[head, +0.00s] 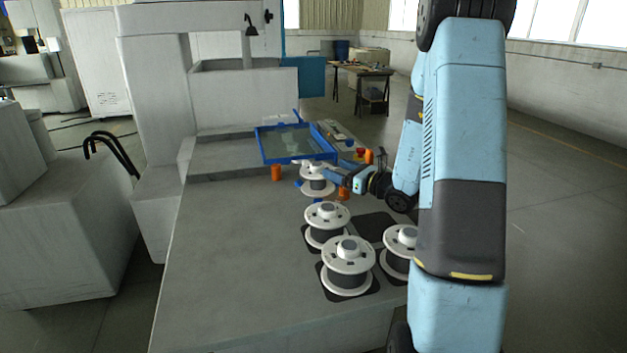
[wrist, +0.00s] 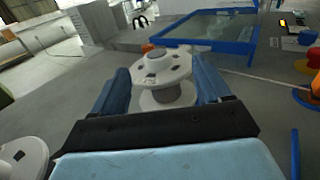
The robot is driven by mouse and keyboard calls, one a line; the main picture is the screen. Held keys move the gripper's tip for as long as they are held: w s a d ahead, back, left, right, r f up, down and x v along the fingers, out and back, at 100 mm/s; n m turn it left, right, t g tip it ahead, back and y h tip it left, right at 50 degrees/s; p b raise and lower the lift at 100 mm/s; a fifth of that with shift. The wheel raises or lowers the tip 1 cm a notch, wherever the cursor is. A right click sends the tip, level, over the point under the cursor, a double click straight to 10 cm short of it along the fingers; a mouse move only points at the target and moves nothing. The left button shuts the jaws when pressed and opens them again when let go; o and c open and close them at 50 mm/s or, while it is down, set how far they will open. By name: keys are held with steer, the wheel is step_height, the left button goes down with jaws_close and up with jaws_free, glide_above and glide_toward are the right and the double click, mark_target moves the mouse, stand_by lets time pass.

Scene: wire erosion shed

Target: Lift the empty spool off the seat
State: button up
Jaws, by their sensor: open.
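A white spool (head: 316,187) stands upright near the blue-framed tank, at the end of my arm. In the wrist view the same spool (wrist: 165,66) stands between the two blue fingers of my gripper (wrist: 160,78). My gripper (head: 332,180) is open, reaching in from the right with a finger on either side of the spool. I cannot tell whether the fingers touch it. The seat under the spool is hidden.
Several other spools with grey windings, such as the front one (head: 348,256), stand on dark square pads nearer me. One dark pad (head: 374,228) is bare. The blue-framed tank (head: 262,146) lies just behind. An orange post (head: 276,173) stands close left. The table's left side is clear.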

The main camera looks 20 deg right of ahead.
mark_target(323, 166)
steer(key=shift+s+a+f+x, duration=0.1)
steer(key=shift+x, duration=1)
steer(key=shift+s+a+f+x, duration=0.1)
steer(key=shift+a+x, duration=0.05)
steer(key=shift+x, duration=1)
steer(key=shift+s+a+f+x, duration=0.1)
steer(key=shift+x, duration=1)
steer(key=shift+d, duration=0.15)
steer(key=c, duration=1.3)
